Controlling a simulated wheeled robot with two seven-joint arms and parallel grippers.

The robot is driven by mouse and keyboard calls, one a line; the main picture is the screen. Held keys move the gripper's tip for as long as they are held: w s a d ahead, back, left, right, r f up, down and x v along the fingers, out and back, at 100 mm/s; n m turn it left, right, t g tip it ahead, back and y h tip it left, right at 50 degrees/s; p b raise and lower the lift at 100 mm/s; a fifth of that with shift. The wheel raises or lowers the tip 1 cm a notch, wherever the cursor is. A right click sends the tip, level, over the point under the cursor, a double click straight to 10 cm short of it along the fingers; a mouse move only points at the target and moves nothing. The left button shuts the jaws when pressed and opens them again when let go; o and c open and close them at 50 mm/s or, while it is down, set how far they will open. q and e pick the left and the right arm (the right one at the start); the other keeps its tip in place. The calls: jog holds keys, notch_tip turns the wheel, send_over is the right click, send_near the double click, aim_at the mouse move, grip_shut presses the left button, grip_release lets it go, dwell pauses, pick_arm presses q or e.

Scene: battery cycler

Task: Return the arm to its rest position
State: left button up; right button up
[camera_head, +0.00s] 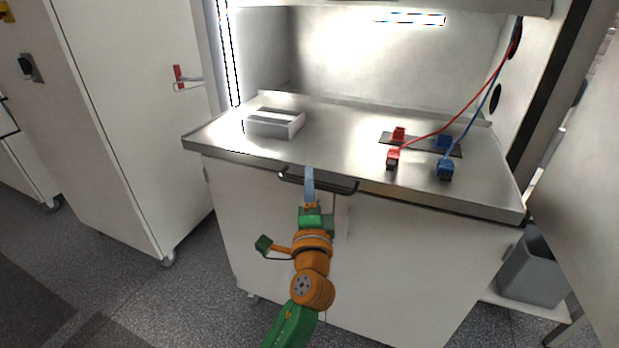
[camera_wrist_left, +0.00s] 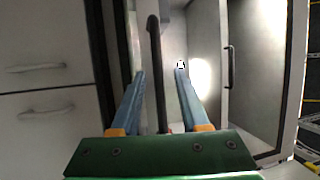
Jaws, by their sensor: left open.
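My left gripper (camera_head: 309,182) has green and orange links and blue fingers, and its arm rises from the bottom of the head view. Its fingers are at the black bar handle (camera_head: 335,186) under the front edge of the steel worktop (camera_head: 340,150). In the left wrist view the gripper (camera_wrist_left: 160,74) is open, with its two blue fingers apart. A black handle (camera_wrist_left: 154,45) shows between the fingers; I cannot tell whether they touch it. My right gripper is not in view.
A grey-white tray (camera_head: 275,124) stands on the worktop's left. Red (camera_head: 393,159) and blue (camera_head: 445,170) connectors with cables are at its right. A white cabinet (camera_head: 130,110) is at left and a grey bin (camera_head: 533,270) at lower right. Open floor lies at lower left.

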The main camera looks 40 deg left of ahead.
pick_arm(q)
jog(key=v, duration=0.4)
jog(key=shift+r+b, duration=0.2)
jog(key=shift+b, duration=0.15)
jog(key=shift+a, duration=0.1)
jog(key=shift+f, duration=0.15)
